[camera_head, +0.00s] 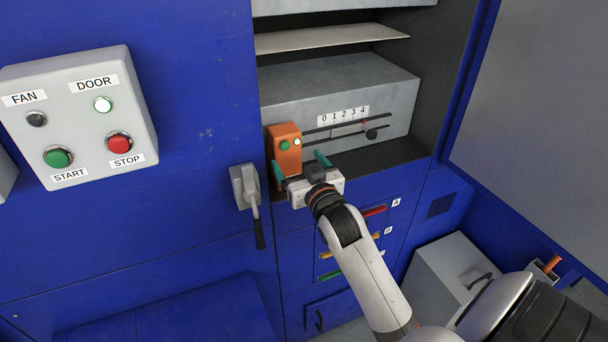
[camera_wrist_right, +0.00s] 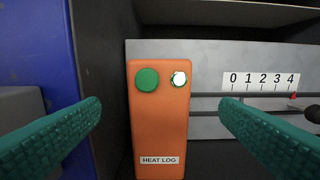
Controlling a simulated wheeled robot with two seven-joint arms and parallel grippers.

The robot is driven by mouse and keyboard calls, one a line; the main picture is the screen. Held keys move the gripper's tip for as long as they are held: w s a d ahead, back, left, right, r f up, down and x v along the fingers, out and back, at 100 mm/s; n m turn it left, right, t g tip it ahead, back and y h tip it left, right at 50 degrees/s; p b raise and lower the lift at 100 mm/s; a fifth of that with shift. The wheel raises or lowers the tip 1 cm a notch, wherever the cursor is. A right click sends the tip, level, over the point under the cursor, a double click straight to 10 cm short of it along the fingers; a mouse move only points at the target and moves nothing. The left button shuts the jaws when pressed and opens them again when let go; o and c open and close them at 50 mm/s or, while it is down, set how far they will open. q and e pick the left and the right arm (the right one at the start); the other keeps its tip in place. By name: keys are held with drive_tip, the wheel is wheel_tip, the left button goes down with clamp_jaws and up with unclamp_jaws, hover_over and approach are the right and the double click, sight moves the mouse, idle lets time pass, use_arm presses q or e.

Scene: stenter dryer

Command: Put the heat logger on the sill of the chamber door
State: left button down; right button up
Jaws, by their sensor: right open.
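The heat logger (camera_head: 286,143) is an orange box with a green button and a lit white lamp. It stands upright at the left end of the sill (camera_head: 392,158) in the chamber opening. In the right wrist view the logger (camera_wrist_right: 160,115) is labelled HEAT LOG and stands ahead, between the two teal fingers in the picture, with gaps on both sides. My right gripper (camera_head: 300,165) is open and empty, close in front of the logger. The logger's lower part is partly hidden by the gripper in the head view. My left gripper is out of view.
A grey block with a 0–4 scale and slider (camera_head: 371,134) stands behind the logger. A door handle (camera_head: 248,198) is left of the opening, and a control panel (camera_head: 84,118) is further left. A grey panel (camera_head: 540,110) is at the right.

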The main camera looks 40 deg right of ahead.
drive_tip(key=shift+v, duration=1.4)
